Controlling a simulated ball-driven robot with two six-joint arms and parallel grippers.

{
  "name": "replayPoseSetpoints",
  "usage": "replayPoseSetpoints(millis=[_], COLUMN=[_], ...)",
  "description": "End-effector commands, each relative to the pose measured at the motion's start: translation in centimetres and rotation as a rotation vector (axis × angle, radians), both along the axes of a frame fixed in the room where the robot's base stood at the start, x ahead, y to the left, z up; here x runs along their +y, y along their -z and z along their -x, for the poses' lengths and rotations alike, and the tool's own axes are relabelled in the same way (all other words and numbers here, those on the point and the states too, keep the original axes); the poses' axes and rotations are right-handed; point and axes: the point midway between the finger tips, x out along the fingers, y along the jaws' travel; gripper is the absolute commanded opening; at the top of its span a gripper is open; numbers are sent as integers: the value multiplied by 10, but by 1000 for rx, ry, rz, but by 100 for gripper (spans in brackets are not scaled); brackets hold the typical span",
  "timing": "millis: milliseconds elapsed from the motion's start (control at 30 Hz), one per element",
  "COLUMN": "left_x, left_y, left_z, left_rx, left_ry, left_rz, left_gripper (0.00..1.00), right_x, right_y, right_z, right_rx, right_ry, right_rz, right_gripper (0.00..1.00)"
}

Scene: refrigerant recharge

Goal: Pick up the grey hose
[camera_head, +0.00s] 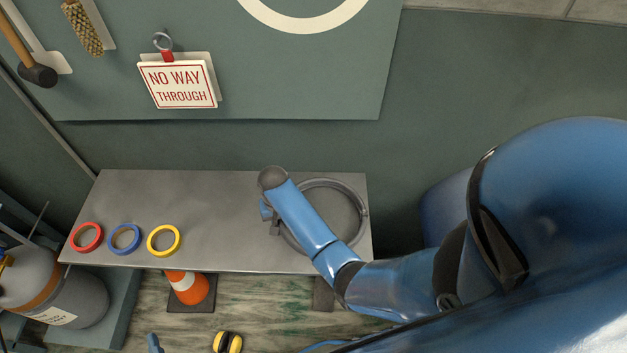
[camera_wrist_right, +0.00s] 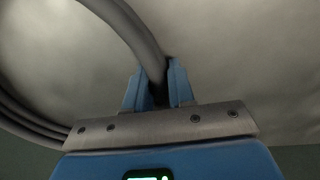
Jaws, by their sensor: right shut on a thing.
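The grey hose (camera_head: 363,210) is a coiled ring at the right end of the grey bench (camera_head: 200,195). My right arm passes over its left part and hides some of it. My right gripper (camera_head: 267,212) is at the left side of the coil. In the right wrist view, the two blue fingers (camera_wrist_right: 158,88) are shut on one strand of the hose (camera_wrist_right: 133,32). More strands of the coil curve at the left of that view. I cannot tell whether the coil touches the bench.
A red ring (camera_head: 87,237), a blue ring (camera_head: 124,239) and a yellow ring (camera_head: 164,241) lie on the bench's left part. The bench middle is clear. A sign (camera_head: 178,85) hangs behind.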

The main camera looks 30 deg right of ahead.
Motion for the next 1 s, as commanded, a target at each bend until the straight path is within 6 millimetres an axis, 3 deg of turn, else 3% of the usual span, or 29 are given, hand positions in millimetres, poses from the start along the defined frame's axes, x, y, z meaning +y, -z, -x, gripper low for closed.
replayPoseSetpoints(millis=[267,467,633,867,1000], left_x=[0,0,0,0,0], left_y=[0,-1,-2,-1,-29], left_z=[0,0,0,0,0], left_rx=[0,0,0,0,0], left_ry=[0,0,0,0,0], left_rz=[0,0,0,0,0], left_gripper=[76,76,76,76,76], right_x=[0,0,0,0,0], right_y=[-5,-21,-52,-112,-147], right_z=[-1,-2,-2,-3,-1], right_rx=[-2,-4,-7,-9,-2], right_ry=[0,0,0,0,0], right_rz=[1,0,0,0,1], right_gripper=[0,0,0,0,0])
